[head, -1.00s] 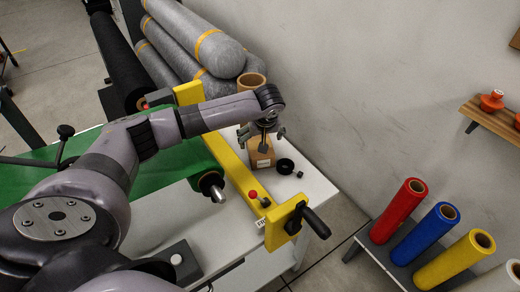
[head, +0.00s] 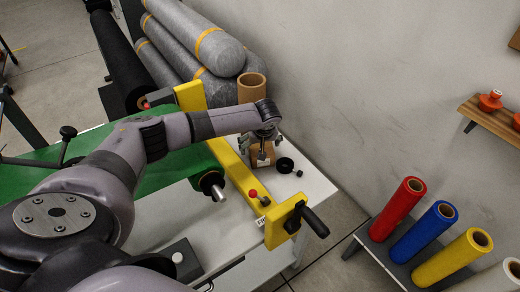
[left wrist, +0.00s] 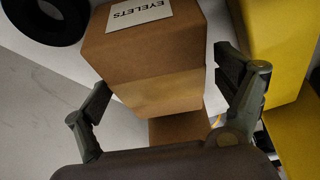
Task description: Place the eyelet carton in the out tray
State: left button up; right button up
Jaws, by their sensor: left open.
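The eyelet carton (head: 263,157) is a brown cardboard box with a white label reading EYELETS, standing on the white table beyond the yellow frame. It also shows in the left wrist view (left wrist: 150,65). My left gripper (head: 262,148) is above and at the carton, partly covering it in the head view. In the left wrist view its open fingers (left wrist: 165,88) stand on either side of the carton, with a gap on the left. My right gripper is not in view. I cannot make out the out tray.
A black ring (head: 285,164) lies beside the carton. The yellow frame (head: 232,165) with a black handle (head: 314,222) stands close on the near side. A cardboard tube (head: 252,86) and grey rolls (head: 190,45) are behind. Coloured rolls (head: 398,209) stand at right.

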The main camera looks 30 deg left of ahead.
pick_arm(q)
jog(key=shift+f, duration=0.25)
dwell(0.3)
jog(key=shift+c, duration=0.4)
jog(key=c, duration=1.6)
jog(key=shift+r, duration=0.1)
